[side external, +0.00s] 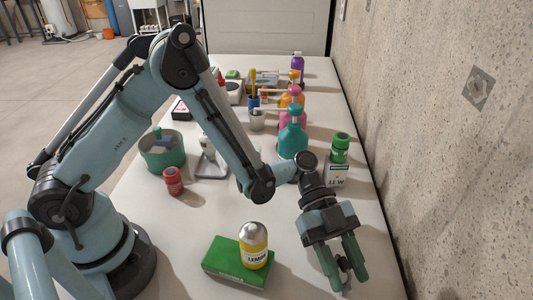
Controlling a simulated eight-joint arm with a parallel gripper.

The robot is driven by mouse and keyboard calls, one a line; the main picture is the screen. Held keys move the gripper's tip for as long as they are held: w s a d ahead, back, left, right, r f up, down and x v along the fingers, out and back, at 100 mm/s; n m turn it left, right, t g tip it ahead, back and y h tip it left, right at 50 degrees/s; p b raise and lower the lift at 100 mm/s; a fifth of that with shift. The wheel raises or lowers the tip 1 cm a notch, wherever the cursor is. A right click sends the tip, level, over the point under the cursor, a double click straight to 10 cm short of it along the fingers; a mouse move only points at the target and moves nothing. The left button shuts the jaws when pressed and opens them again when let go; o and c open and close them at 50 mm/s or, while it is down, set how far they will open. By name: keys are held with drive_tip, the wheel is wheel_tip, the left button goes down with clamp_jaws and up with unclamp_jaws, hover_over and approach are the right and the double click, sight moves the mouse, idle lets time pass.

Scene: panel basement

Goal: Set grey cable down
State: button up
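My gripper (349,281) is at the front right of the white table, with its green fingers pointing down. A small grey piece, which looks like part of the grey cable (344,265), sits between the fingers. The fingers seem closed on it from both sides. The rest of the cable is hidden by the fingers. I cannot tell whether the piece touches the table.
A yellow bottle with a silver cap (254,246) stands on a green box (225,258) left of my gripper. A green-capped bottle (340,150) and a teal bottle (292,139) stand behind it. A concrete wall (440,130) runs along the right. Bare table (300,282) lies between box and gripper.

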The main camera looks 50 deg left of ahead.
sight(341, 258)
drive_tip(key=shift+o, duration=0.6)
drive_tip(key=shift+r, duration=0.2)
drive_tip(key=v, duration=0.7)
drive_tip(key=shift+w+a+r+n+t, duration=0.3)
drive_tip(key=shift+a+r+n, duration=0.15)
drive_tip(key=shift+n, duration=0.15)
drive_tip(key=s+a+r+n+t+y, duration=0.2)
drive_tip(key=a+n+t+y, duration=0.3)
drive_tip(key=a+n, duration=0.5)
drive_tip(key=s+a+r+n+t+y, duration=0.1)
drive_tip(key=a+r+n+t+y, duration=0.4)
drive_tip(key=a+n, duration=0.6)
drive_tip(key=a+t+y, duration=0.1)
drive_tip(key=y, duration=0.1)
drive_tip(key=shift+s+a+t+y, duration=0.2)
drive_tip(key=shift+s+t+y, duration=0.1)
drive_tip(key=shift+s, duration=0.1)
